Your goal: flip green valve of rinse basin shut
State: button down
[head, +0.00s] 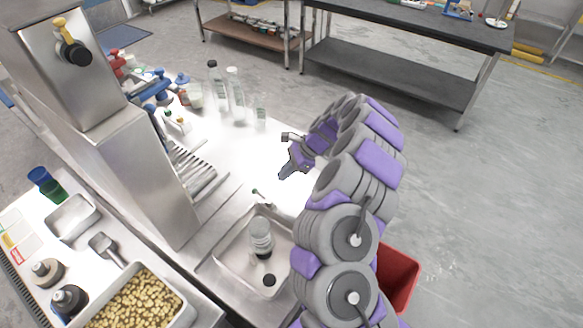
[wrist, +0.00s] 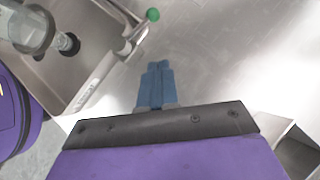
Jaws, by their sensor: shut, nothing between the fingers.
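The rinse basin (head: 225,262) is a metal sink set in the counter; its rim also shows at the upper left of the wrist view (wrist: 92,80). The green valve (wrist: 152,15) shows as a small round green knob on the metal tap (wrist: 130,42) at the basin's edge. In the head view my gripper (head: 287,171) is over the counter beyond the basin.
A clear container (head: 260,232) stands in the basin by the dark drain (head: 269,280). Bottles (head: 237,95) stand at the counter's far end. A tall metal machine (head: 140,170) rises at left. A red bin (head: 398,278) is right of the basin. The counter around my gripper is clear.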

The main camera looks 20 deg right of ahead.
aim_at(260, 195)
jog(key=a+f, duration=0.1)
jog(key=a+f+b, duration=0.1)
jog(key=a, duration=0.1)
jog(key=a+f, duration=0.1)
jog(key=a, duration=0.1)
jog(key=shift+w+a+f, duration=0.2)
jog(key=shift+a, duration=0.05)
jog(key=shift+w+a+b, duration=0.1)
jog(key=shift+a+b, duration=0.25)
jog(key=shift+a, duration=0.15)
jog(key=shift+a+f+n+g+p, duration=0.1)
jog(key=shift+a+n+g+p, duration=0.2)
jog(key=shift+a+n+p, duration=0.25)
jog(key=shift+a+f+n+g, duration=0.1)
jog(key=shift+a+n+g, duration=0.05)
jog(key=shift+n+g, duration=0.2)
jog(key=shift+s+a, duration=0.2)
jog(key=shift+d+p, duration=0.1)
jog(key=shift+p, duration=0.2)
